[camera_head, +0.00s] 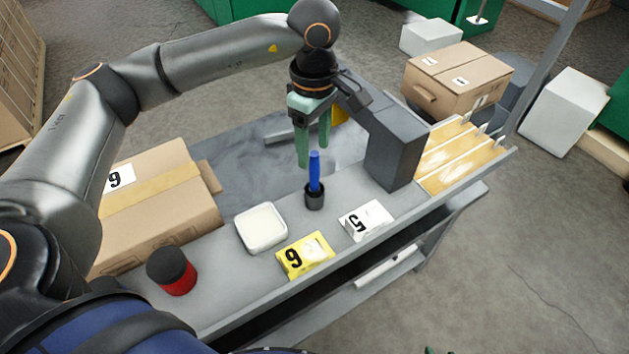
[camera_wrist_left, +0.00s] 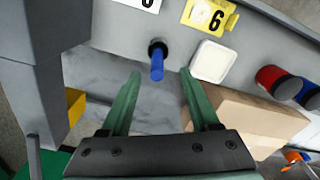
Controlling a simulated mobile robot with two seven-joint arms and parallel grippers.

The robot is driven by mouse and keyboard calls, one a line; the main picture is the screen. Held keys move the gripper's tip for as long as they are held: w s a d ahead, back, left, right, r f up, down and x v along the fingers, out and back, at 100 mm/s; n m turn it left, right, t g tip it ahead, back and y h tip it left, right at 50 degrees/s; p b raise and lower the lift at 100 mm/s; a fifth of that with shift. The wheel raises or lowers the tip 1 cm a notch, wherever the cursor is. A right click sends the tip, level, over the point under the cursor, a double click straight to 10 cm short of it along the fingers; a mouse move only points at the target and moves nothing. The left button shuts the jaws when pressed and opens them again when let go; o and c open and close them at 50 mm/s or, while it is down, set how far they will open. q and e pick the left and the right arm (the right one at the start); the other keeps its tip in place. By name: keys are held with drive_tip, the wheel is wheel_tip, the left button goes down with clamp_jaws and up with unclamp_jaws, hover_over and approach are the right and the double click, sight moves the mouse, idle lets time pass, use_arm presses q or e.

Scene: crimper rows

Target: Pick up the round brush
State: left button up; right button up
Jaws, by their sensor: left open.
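The round brush (camera_head: 314,172) shows as an upright blue handle with a black round part (camera_head: 315,197) at its foot, standing on the grey bench. I cannot tell whether the black part is a holder or the brush's head. It also shows in the left wrist view (camera_wrist_left: 157,62), just beyond the fingertips and between their lines. My left gripper (camera_head: 315,156) has green fingers, open and empty, pointing down close to the handle's top. In the left wrist view the gap between the fingers (camera_wrist_left: 160,75) holds nothing. My right gripper is not in view.
A grey block (camera_head: 393,152) stands right of the brush. A white dish (camera_head: 262,228), a yellow card (camera_head: 305,256), a white card (camera_head: 366,220) and a red-black jar (camera_head: 172,271) are on the bench (camera_head: 225,285). A cardboard box (camera_head: 160,215) is at left.

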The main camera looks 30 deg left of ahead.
sight(315, 166)
use_arm(q)
drive_tip(key=shift+w+a+f, duration=0.1)
drive_tip(key=shift+w+f, duration=0.05)
drive_tip(key=shift+f, duration=1.4)
drive_tip(key=shift+w+f, duration=0.1)
drive_tip(key=shift+f, duration=1.45)
clamp_jaws()
